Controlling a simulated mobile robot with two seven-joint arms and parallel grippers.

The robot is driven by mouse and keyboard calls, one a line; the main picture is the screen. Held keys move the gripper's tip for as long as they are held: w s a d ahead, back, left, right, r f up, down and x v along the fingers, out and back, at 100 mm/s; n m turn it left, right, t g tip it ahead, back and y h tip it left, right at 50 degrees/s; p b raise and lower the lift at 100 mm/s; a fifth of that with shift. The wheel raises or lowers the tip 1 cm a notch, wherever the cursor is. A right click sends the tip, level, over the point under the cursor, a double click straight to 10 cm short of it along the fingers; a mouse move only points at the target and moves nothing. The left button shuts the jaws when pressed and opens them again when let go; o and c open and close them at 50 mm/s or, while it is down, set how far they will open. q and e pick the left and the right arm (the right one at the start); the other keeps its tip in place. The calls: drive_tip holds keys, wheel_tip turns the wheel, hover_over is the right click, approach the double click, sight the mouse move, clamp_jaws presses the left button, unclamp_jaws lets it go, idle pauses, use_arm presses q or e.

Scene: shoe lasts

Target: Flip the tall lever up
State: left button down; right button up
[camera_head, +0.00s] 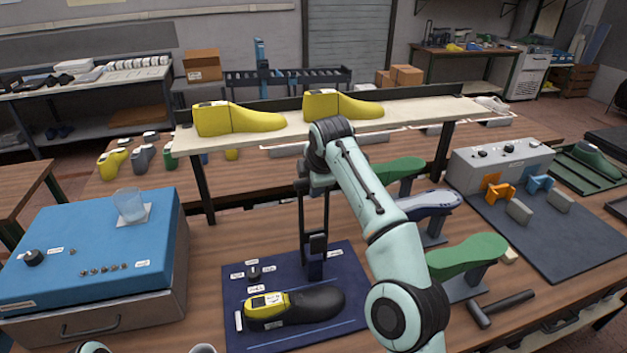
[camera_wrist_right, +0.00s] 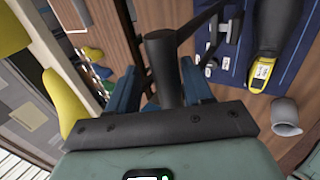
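The tall black lever (camera_head: 316,243) rises from a bracket at the back of the navy base plate (camera_head: 235,290), its two thin bars close to upright. My right gripper (camera_head: 318,188) is at the top of the lever. In the right wrist view, the lever's thick black handle (camera_wrist_right: 162,60) lies between the two blue fingers of my right gripper (camera_wrist_right: 160,85). A gap shows beside the left finger; the handle sits close to the right finger. My left gripper is out of view.
A yellow and black shoe last (camera_head: 310,302) lies on the base plate. Yellow lasts (camera_head: 240,119) stand on the raised shelf (camera_head: 285,133) behind the arm. Green lasts (camera_head: 468,257) are to the right.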

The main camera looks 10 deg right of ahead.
drive_tip(key=v, duration=0.7)
drive_tip(key=shift+r, duration=0.2)
drive_tip(key=shift+s+d, duration=0.1)
drive_tip(key=shift+s, duration=0.1)
